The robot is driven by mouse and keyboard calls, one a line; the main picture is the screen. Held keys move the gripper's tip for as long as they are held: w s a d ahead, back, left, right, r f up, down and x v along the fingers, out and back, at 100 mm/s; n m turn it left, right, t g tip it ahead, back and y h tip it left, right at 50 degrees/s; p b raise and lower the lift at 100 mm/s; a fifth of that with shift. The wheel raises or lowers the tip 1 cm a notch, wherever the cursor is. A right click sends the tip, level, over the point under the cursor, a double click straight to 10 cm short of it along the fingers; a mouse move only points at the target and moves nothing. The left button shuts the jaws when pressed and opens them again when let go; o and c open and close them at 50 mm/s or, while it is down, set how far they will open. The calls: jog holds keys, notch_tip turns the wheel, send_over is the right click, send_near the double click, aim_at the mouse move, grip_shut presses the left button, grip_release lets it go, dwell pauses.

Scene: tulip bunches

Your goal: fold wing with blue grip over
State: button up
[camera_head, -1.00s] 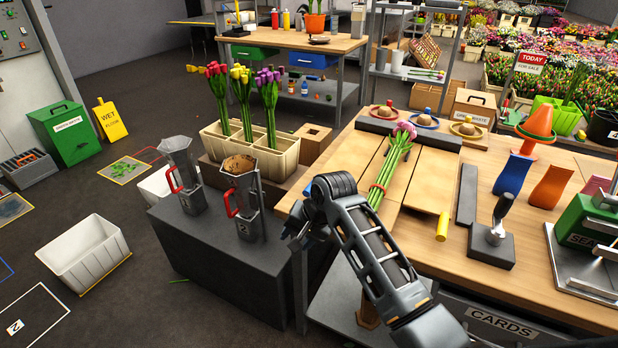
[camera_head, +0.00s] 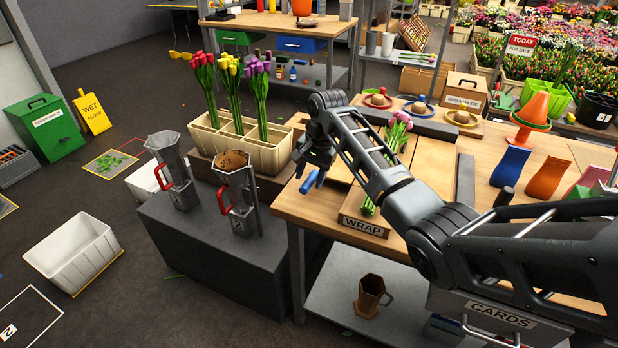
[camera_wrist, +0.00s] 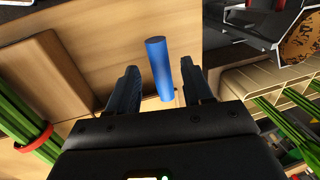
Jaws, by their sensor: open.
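The blue grip (camera_head: 309,182) is a short blue cylinder at the left end of the pale wooden wing, near the table's left edge. It also shows in the wrist view (camera_wrist: 158,62), upright in the picture between my two fingers. My gripper (camera_head: 306,160) is open and just above the blue grip, with the fingers on either side and no visible contact. The wing's wood shows in the wrist view (camera_wrist: 105,35). The pink tulip bunch (camera_head: 399,124) lies on the middle of the wrap board, its stems partly hidden by my arm. The other wing (camera_head: 432,165) lies flat on the right.
A cream planter (camera_head: 270,160) with red, yellow and purple tulips stands left of the table. Two metal pots with red handles (camera_head: 238,205) stand on a dark block. A dark bar and several hats lie behind the board. Coloured ramps (camera_head: 510,166) stand to the right.

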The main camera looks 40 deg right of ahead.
jog(key=shift+w+f, duration=0.15)
jog(key=shift+f, duration=0.65)
jog(key=shift+c, duration=0.4)
jog(key=shift+a, duration=0.1)
grip_shut()
